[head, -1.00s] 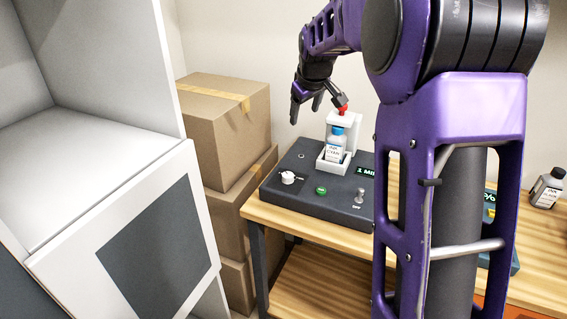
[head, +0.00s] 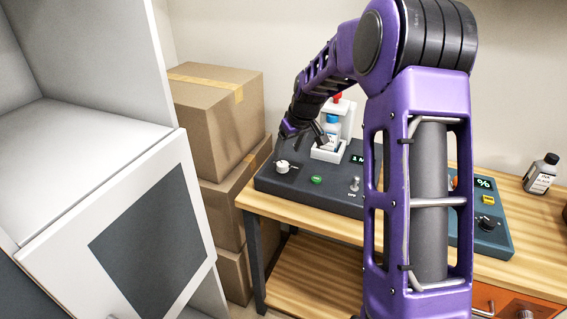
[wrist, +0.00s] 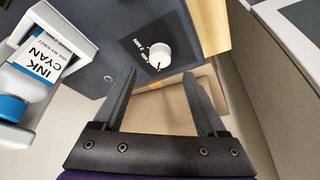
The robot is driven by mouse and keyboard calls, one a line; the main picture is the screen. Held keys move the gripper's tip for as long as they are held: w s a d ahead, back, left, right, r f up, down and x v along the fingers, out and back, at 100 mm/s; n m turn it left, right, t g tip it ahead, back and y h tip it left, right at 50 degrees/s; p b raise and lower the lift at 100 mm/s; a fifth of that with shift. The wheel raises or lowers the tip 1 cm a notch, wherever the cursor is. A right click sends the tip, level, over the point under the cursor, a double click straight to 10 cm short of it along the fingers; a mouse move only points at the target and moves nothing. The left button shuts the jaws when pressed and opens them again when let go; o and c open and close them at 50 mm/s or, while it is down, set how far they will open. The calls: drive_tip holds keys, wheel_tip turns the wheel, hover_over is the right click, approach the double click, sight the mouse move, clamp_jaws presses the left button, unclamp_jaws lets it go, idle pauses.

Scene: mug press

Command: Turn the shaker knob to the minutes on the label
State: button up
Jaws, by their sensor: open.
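The shaker knob (head: 282,167) is a small white dial at the left front of the dark grey shaker (head: 330,190). In the wrist view the knob (wrist: 160,55) sits on a black scale plate just beyond my fingertips. My gripper (head: 304,139) is open and empty above and behind the knob. In the wrist view its fingers (wrist: 160,75) point toward the knob, one on each side, without visible contact. A bottle with a blue cap (head: 332,122) stands in the white clamp holder. Its label (wrist: 45,62) reads INK CYAN; the small line is too small to read. The display (head: 358,160) is partly hidden.
A green button (head: 316,180) and a toggle switch (head: 353,185) sit right of the knob. A second device (head: 487,225) and a dark bottle (head: 541,174) stand to the right on the wooden bench (head: 335,225). Cardboard boxes (head: 215,115) are stacked at the left.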

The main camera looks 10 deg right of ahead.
sight(282, 164)
drive_tip(key=x, duration=0.6)
drive_tip(key=shift+w+f, duration=0.15)
drive_tip(key=shift+f, duration=0.1)
clamp_jaws()
